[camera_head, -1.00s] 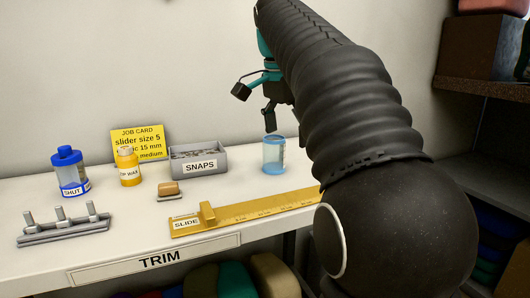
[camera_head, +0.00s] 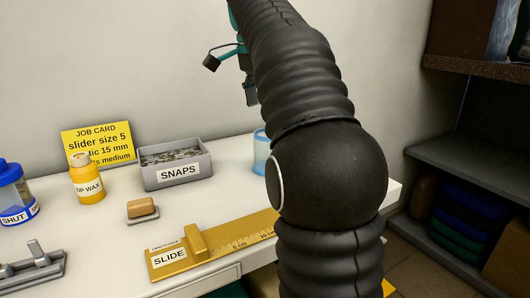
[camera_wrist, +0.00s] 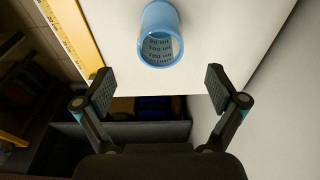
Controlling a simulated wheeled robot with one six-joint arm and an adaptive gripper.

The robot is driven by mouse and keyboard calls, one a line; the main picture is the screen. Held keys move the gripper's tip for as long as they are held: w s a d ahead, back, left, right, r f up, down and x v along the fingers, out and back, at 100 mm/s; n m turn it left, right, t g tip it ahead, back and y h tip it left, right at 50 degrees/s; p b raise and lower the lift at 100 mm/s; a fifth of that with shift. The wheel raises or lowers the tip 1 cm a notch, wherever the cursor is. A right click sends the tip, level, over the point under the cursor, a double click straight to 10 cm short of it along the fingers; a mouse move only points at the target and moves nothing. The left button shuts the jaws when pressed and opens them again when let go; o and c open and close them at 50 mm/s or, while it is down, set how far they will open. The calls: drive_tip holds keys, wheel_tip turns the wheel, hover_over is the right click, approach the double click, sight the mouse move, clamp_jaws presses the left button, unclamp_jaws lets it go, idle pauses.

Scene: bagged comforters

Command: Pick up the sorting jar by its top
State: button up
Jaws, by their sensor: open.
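The sorting jar is a small translucent blue cup-like jar (camera_head: 261,150). It stands on the white table, partly hidden behind my arm in the head view. In the wrist view the jar (camera_wrist: 160,40) shows its round rim and some print on its wall or inside. My gripper (camera_wrist: 160,90) is open and empty in the wrist view, its two fingers spread apart, with the jar ahead of them and not between them. In the head view my gripper (camera_head: 230,75) is above the table, mostly hidden by my arm.
A yellow slide gauge (camera_head: 215,245) lies near the table's front. A grey SNAPS bin (camera_head: 178,177), a ZIP WAX bottle (camera_head: 87,180), a blue-lidded jar (camera_head: 15,195) and a tan block on a small plate (camera_head: 141,208) stand left. Dark shelves (camera_head: 470,170) are at right.

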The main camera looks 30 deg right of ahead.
drive_tip(key=f, duration=0.2)
drive_tip(key=f+b, duration=0.1)
drive_tip(key=f, duration=0.2)
drive_tip(key=shift+d, duration=0.2)
drive_tip(key=shift+d+f+b, duration=0.2)
drive_tip(key=shift+f+b, duration=0.15)
drive_tip(key=shift+f, duration=0.7)
drive_tip(key=shift+d+f+b, duration=0.15)
drive_tip(key=shift+f+b, duration=0.2)
drive_tip(key=shift+f, duration=0.7)
drive_tip(key=shift+d+f+b, duration=0.2)
drive_tip(key=shift+f+b, duration=0.15)
drive_tip(key=shift+f, duration=0.7)
drive_tip(key=c, duration=1.2)
drive_tip(key=shift+r, duration=0.1)
